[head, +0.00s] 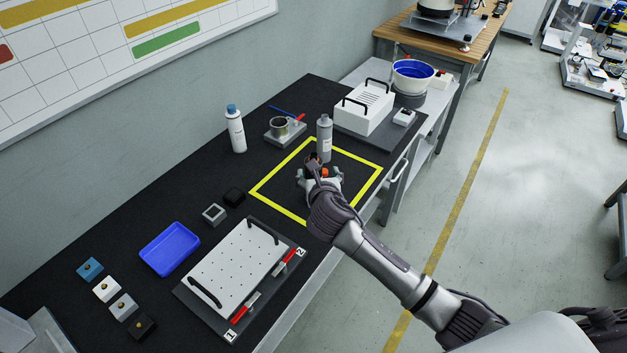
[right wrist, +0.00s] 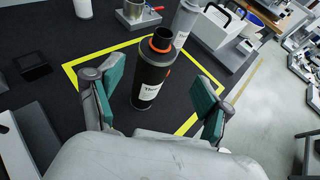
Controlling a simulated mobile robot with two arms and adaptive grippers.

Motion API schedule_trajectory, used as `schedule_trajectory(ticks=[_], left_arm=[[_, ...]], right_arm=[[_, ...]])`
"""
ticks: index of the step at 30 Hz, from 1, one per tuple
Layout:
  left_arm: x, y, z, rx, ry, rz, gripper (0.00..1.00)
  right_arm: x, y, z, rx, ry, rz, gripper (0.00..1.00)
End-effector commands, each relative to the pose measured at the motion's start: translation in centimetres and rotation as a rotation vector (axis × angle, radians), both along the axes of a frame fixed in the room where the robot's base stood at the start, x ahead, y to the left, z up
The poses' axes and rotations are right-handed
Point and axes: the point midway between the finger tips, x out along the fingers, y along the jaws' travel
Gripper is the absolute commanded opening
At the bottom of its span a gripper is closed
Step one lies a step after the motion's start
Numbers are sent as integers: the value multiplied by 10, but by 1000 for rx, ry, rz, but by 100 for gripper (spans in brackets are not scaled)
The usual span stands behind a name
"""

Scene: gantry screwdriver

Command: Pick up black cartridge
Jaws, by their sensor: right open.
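The black cartridge (right wrist: 149,88) has a white label and orange rings near its top. It stands upright inside the yellow taped square (head: 266,178) on the dark bench. In the head view the cartridge (head: 312,158) is mostly hidden by my right gripper. My right gripper (head: 321,180) is open over the square. In the right wrist view its green-padded fingers (right wrist: 158,85) stand on either side of the cartridge, with gaps between pads and cartridge. My left gripper is not in view.
A grey cartridge (head: 324,138) stands close behind, at the square's far corner. A metal cup (head: 279,126) on a small base and a white bottle (head: 236,130) stand farther back. A white perforated plate (head: 235,272), blue tray (head: 170,249) and several small blocks lie nearer.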

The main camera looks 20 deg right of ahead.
Motion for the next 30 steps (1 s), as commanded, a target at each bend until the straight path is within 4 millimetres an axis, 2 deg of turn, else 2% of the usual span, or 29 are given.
schedule_trajectory(ticks=[8,16,26,30], left_arm=[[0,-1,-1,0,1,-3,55],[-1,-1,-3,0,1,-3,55],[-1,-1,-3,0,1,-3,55],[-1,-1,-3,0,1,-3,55]], right_arm=[[20,-2,-10,3,2,0,78],[54,-5,-27,2,2,-2,78],[59,-6,-29,1,1,1,78],[59,-6,-29,1,1,1,55]])
